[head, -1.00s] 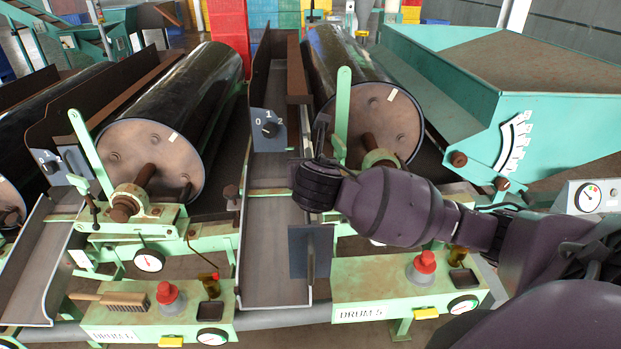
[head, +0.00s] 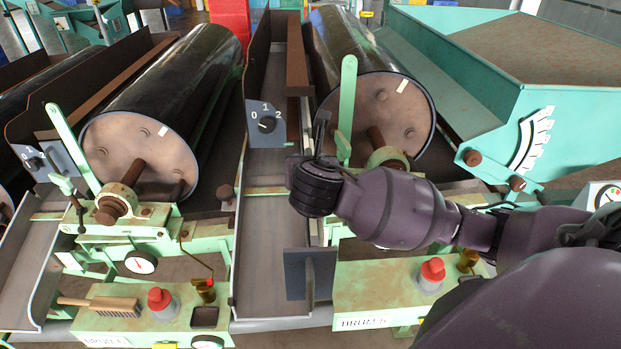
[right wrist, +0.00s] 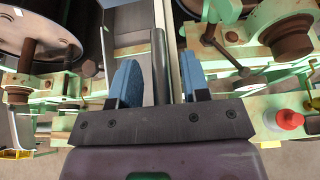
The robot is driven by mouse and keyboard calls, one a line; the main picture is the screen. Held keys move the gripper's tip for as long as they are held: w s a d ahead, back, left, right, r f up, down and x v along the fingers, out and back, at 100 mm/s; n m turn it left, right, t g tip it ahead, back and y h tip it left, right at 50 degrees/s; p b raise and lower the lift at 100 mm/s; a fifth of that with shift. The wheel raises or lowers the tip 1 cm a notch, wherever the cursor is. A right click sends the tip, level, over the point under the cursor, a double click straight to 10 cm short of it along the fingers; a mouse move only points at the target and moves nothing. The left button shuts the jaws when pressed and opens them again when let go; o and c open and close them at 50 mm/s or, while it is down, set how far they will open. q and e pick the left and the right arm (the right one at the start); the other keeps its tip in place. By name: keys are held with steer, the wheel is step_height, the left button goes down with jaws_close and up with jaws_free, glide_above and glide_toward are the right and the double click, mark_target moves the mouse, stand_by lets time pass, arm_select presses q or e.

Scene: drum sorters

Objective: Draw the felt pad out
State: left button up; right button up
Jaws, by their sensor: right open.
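I cannot single out the felt pad for certain. A long narrow brown bar (head: 297,60) lies along the right side of the central trough, beside the right drum. A dark grey plate with an upright handle (head: 294,275) stands at the trough's near end. My right gripper (head: 321,135) is over the trough's right edge, in front of the right drum. In the right wrist view its two blue fingers (right wrist: 163,90) are apart, with a dark upright rod (right wrist: 159,60) and a pale strip (right wrist: 172,40) showing between them. I cannot tell whether they touch. My left gripper is out of view.
The right drum (head: 375,110) and left drum (head: 135,160) flank the trough (head: 265,280). A dial plate (head: 266,125) and green lever (head: 347,105) stand close to my gripper. A red button (head: 432,270) is on the front panel. A brush (head: 110,305) lies at left.

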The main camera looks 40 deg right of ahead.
steer(key=shift+w+d+f, duration=0.1)
steer(key=shift+w, duration=0.1)
steer(key=shift+s, duration=0.1)
jaws_close()
